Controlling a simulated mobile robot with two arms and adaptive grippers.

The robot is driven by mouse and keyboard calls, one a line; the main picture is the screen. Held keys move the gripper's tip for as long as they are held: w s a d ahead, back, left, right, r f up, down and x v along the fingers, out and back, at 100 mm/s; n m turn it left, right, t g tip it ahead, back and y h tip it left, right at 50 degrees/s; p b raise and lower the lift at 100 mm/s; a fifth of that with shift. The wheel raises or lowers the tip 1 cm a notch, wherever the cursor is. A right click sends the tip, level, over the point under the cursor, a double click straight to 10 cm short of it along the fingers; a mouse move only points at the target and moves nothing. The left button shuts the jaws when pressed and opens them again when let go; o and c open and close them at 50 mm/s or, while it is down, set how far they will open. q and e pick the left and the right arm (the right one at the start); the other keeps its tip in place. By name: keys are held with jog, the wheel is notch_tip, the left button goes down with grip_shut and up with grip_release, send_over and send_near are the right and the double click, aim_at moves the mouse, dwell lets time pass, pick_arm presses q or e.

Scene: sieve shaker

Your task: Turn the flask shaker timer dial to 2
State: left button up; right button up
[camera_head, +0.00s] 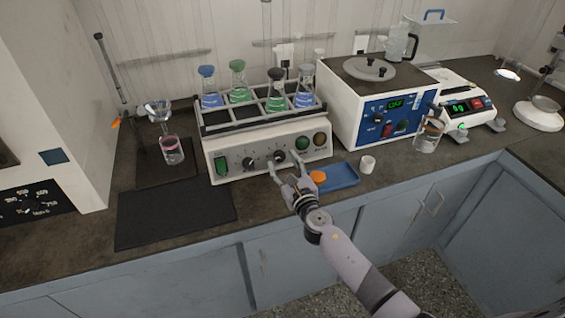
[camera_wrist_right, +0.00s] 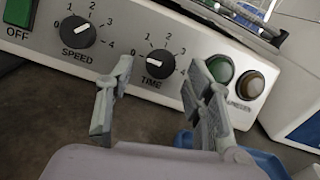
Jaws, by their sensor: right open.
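The flask shaker (camera_head: 262,150) is a white unit with a black rack of flasks on top. Its timer dial (camera_head: 280,157) is a black knob on the front panel, marked TIME. In the right wrist view the timer dial (camera_wrist_right: 160,64) shows between and beyond my fingers, and its white mark appears to point left, towards 0. The 2 is printed above the knob, slightly right. My right gripper (camera_head: 284,163) is open and empty in front of the panel; its fingertips (camera_wrist_right: 160,68) flank the dial, with no contact visible. My left gripper is not in view.
The speed dial (camera_wrist_right: 76,32) is left of the timer dial; a green light (camera_wrist_right: 220,69) and amber button (camera_wrist_right: 250,84) are to its right. A blue tray (camera_head: 344,178) and white cup (camera_head: 367,164) sit near my right gripper. A black mat (camera_head: 175,212) lies left.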

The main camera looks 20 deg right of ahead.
jog(key=shift+w, duration=0.75)
jog(key=shift+c, duration=0.4)
grip_shut()
